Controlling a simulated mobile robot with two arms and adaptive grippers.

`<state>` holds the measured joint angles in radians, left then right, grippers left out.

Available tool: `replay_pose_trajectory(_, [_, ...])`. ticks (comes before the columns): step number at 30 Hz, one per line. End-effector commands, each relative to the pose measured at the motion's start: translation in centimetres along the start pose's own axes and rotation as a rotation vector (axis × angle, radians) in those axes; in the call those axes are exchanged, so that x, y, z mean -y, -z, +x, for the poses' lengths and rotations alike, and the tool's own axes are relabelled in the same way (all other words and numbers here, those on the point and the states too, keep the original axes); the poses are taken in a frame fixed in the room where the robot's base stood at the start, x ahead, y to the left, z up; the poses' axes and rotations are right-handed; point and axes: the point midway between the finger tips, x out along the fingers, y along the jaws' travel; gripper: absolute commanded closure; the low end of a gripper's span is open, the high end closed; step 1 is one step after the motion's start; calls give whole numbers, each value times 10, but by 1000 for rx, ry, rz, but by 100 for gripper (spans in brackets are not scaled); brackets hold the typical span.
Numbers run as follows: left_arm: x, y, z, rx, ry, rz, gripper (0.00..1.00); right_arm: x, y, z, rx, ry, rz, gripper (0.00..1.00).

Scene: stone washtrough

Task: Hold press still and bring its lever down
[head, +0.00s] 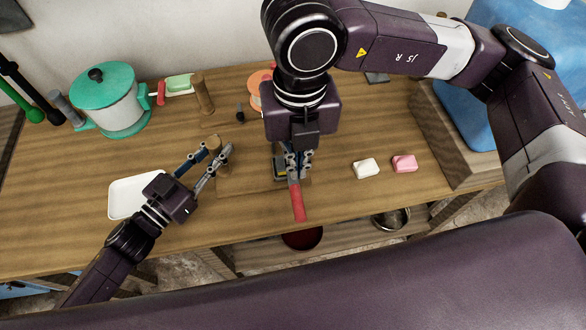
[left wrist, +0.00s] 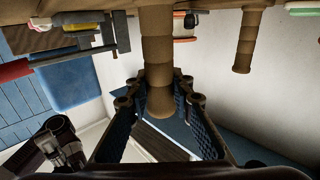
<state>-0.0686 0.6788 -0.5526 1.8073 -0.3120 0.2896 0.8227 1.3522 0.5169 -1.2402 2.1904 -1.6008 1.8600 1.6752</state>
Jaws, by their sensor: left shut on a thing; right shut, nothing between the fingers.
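The press stands on the wooden table, with a wooden base (head: 238,184) and a red lever (head: 298,203) pointing toward the table's front edge. A wooden post (head: 214,146) rises at the base's left; it also shows in the left wrist view (left wrist: 157,55). My left gripper (head: 210,160) is shut on this post, one finger on each side. My right gripper (head: 299,162) is shut and empty, over the press at the lever's rear end. I cannot tell whether it touches the lever. My right arm hides part of the press.
A second wooden post (head: 204,95) stands behind. A white tray (head: 125,198) lies at left, a teal pot (head: 110,100) at back left. White soap (head: 366,168) and pink soap (head: 404,163) lie at right, near a wooden box (head: 455,145). Bare table lies between press and soaps.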

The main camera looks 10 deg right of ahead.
Motion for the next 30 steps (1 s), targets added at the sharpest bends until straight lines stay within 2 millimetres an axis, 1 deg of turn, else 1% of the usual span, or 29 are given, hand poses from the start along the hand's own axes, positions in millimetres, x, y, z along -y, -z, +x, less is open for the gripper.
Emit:
replay_pose_trajectory(4, [0,1,0,-1,0,0,100,0,0,0,0,0,0,100])
replay_pose_trajectory(5, [0,1,0,-1,0,0,76,0,0,0,0,0,0,100])
replay_pose_trajectory(9, [0,1,0,-1,0,0,60,0,0,0,-1,0,0,100])
replay_pose_trajectory(10, [0,0,0,-1,0,0,58,0,0,0,-1,0,0,100])
replay_pose_trajectory(17, [0,0,0,0,0,0,58,0,0,0,-1,0,0,100])
replay_pose_trajectory(21, [0,0,-5,1,0,0,58,0,0,0,-1,0,0,100])
replay_pose_trajectory(23, [0,-1,-11,2,1,0,58,0,0,0,-1,0,0,100])
replay_pose_trajectory(26, [0,-2,-26,4,1,-2,58,0,0,0,-1,0,0,100])
replay_pose_trajectory(30, [0,-2,-52,5,1,-2,58,0,0,0,-1,0,0,100])
